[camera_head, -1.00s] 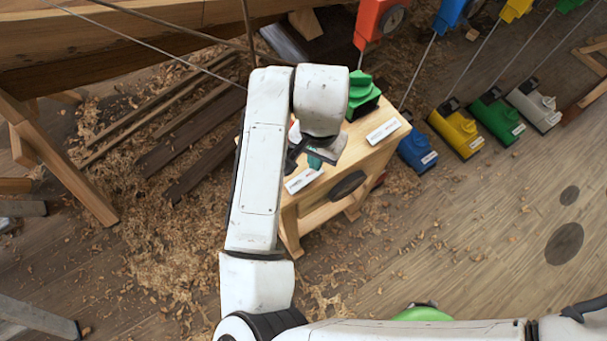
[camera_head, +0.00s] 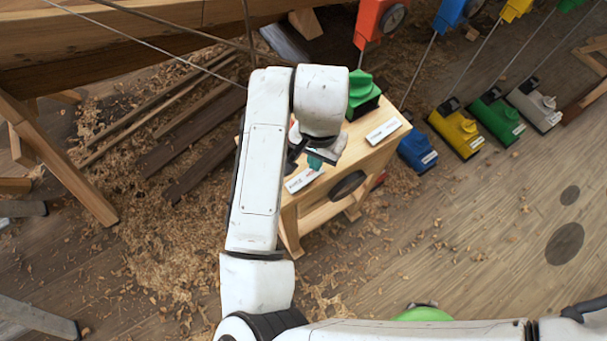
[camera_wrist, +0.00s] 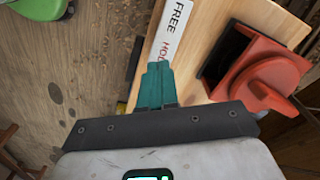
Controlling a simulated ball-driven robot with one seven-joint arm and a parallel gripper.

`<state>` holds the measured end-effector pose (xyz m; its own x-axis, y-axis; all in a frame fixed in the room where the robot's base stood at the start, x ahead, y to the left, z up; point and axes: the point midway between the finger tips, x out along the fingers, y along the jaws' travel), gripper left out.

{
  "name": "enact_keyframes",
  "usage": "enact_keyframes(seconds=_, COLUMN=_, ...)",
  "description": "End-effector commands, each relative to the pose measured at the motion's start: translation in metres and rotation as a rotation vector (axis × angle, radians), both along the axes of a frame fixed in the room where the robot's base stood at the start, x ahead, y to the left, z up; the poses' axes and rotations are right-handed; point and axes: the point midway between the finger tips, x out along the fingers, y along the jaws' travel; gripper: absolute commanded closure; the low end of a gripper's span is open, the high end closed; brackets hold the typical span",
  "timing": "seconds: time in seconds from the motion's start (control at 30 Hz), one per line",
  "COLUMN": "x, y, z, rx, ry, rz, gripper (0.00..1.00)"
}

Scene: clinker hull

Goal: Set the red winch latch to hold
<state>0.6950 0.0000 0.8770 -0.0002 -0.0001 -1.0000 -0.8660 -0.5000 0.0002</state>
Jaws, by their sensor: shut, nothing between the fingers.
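The red winch (camera_wrist: 272,72) sits on the wooden bench top at the right of the wrist view, with a dark base plate beside it. A raised red arm on it, perhaps the latch (camera_wrist: 268,94), points toward the lower right. A white label reading FREE and HOLD (camera_wrist: 172,35) lies on the bench near the fingertips. My gripper (camera_wrist: 155,84) has teal fingers, shut and empty, over the bench edge, left of the winch and apart from it. In the head view my gripper (camera_head: 316,161) is mostly behind my arm, which hides the red winch.
The wooden bench (camera_head: 360,140) also holds a green winch (camera_head: 362,90) and a second label (camera_head: 383,131). Blue (camera_head: 417,151), yellow (camera_head: 457,132) and green units stand to the right. Wood planks and shavings lie left. Floor at the lower right is clear.

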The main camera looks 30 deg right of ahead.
Motion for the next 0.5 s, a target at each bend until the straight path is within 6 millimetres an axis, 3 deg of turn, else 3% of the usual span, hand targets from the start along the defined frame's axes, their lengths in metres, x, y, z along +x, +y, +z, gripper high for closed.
enact_keyframes(seconds=0.5, x=0.0000, y=0.0000, z=-0.0078, rx=0.000, ry=0.000, rz=0.000, gripper=1.00)
